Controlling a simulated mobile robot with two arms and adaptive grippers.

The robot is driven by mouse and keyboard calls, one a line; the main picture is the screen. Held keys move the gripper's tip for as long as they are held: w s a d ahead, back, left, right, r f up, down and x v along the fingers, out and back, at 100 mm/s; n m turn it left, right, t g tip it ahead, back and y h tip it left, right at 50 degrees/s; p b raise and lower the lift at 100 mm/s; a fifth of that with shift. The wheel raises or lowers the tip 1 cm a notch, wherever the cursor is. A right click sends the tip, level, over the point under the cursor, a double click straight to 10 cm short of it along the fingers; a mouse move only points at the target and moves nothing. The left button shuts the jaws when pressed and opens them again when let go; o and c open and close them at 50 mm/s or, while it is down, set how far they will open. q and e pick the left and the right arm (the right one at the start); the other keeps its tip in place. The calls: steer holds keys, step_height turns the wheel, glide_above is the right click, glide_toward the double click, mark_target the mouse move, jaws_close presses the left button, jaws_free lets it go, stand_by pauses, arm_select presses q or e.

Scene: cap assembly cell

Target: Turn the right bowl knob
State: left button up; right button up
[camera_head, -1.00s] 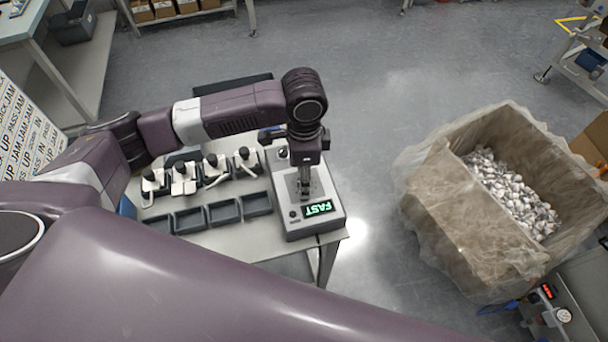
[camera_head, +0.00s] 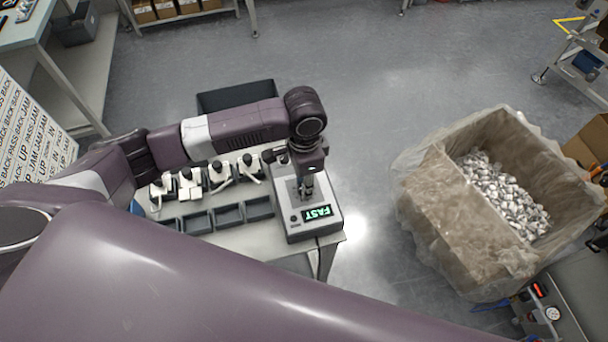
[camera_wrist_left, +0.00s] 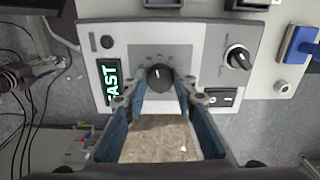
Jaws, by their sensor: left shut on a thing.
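The control box (camera_head: 314,229) stands at the right end of the white table, with a green lit display reading "FAST" (camera_head: 318,212). My left gripper (camera_head: 306,192) reaches straight down onto its top panel. In the left wrist view a round black knob (camera_wrist_left: 160,76) with a white pointer line sits on a silver plate. My left gripper (camera_wrist_left: 160,88) is shut on this knob, one blue-padded finger on each side. A second black knob (camera_wrist_left: 238,58) sits apart to the right on the same panel. My right gripper is not in view.
A black rocker switch (camera_wrist_left: 222,98) lies close beside the right finger. Several dark trays (camera_head: 229,214) and white-topped feeders (camera_head: 220,172) stand left of the box. A big plastic-lined bin (camera_head: 450,205) of small parts stands on the floor at right.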

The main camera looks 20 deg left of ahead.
arm_select(q)
steer(key=n+p, duration=0.2)
steer(key=p, duration=0.1)
steer(key=shift+r, duration=0.25)
steer(key=shift+f+n+p, duration=0.15)
steer(key=shift+n+p, duration=0.3)
steer(key=shift+n, duration=0.15)
steer(key=shift+w, duration=0.1)
steer(key=o, duration=1.2)
steer(key=shift+c, duration=0.2)
step_height(320, 180, up, 12)
steer(key=shift+f, duration=0.1)
